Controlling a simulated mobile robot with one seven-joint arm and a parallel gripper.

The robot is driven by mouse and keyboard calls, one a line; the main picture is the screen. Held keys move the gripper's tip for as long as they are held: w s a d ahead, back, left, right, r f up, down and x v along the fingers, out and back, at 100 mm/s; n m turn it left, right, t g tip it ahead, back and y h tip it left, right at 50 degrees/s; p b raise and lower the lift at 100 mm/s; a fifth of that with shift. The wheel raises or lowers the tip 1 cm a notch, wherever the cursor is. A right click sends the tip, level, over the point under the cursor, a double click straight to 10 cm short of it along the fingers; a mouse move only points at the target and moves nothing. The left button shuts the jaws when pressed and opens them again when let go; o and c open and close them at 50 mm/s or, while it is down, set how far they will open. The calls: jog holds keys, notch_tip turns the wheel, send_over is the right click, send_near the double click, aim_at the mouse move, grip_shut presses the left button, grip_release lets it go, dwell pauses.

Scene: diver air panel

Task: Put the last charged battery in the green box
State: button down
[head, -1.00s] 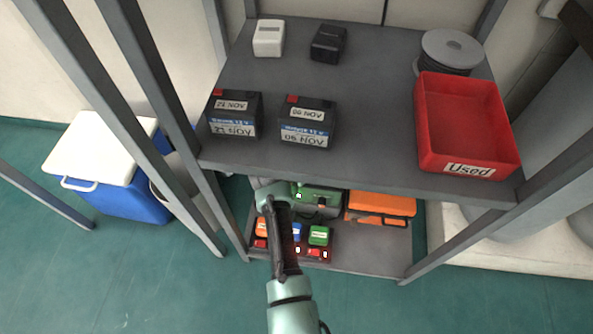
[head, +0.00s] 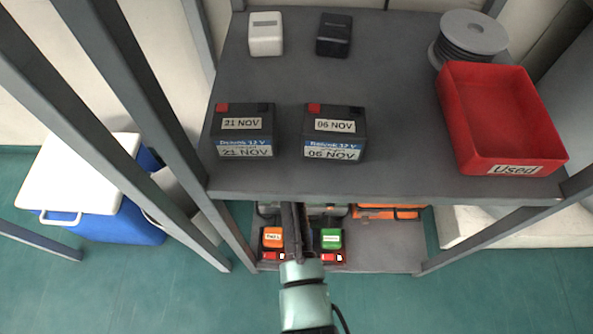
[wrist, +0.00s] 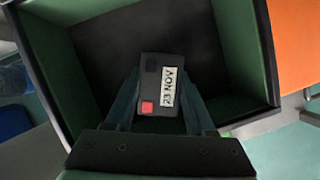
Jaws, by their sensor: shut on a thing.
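My gripper (wrist: 160,108) is shut on a dark battery (wrist: 152,72) with a red terminal. Its white label is turned sideways and seems to read 23 NOV. In the wrist view the battery is over the open top of the green box (wrist: 243,50), which has green inner walls and a dark floor. I cannot tell whether the battery touches the floor. In the head view my arm reaches under the upper shelf, and the gripper and held battery are hidden there. Two other batteries, 21 NOV (head: 243,130) and 06 NOV (head: 335,133), stand on the upper shelf.
The upper shelf (head: 400,180) overhangs the lower one (head: 385,245). A red Used bin (head: 503,120), a spool (head: 470,37), and white (head: 265,34) and black (head: 333,35) blocks stand above. Orange (head: 272,238) and green (head: 331,239) items flank my arm below.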

jog(key=shift+d+f, duration=0.1)
dwell(0.3)
jog(key=shift+c, duration=1.2)
grip_release()
jog(key=shift+f, duration=0.1)
jog(key=p+v, duration=0.7)
jog(key=shift+s+r, duration=0.15)
jog(key=shift+r, duration=0.2)
